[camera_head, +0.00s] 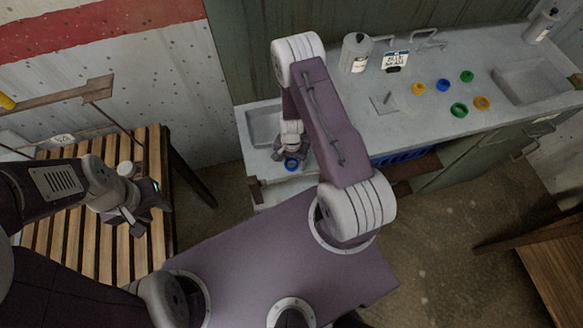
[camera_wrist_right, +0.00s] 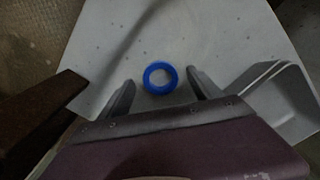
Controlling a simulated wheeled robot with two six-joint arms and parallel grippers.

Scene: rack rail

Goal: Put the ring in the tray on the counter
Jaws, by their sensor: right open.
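A blue ring (camera_head: 291,164) lies flat on the left part of the pale counter (camera_head: 330,130). My right gripper (camera_head: 291,157) is open just above it. In the right wrist view the blue ring (camera_wrist_right: 160,77) shows between the open fingers (camera_wrist_right: 160,88), with gaps on both sides. A grey recessed tray or basin (camera_head: 262,124) is in the counter just beyond the gripper; a grey walled tray (camera_wrist_right: 268,103) shows at the right in the right wrist view. My left gripper (camera_head: 148,218) looks open and empty above the slatted wooden bench (camera_head: 115,245).
Several orange, blue and green rings (camera_head: 459,110) lie farther right on the counter. A small plate with a peg (camera_head: 384,103), a canister (camera_head: 355,53), a label card (camera_head: 395,60) and a sink (camera_head: 530,80) are also there. A blue crate (camera_head: 400,158) sits below.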

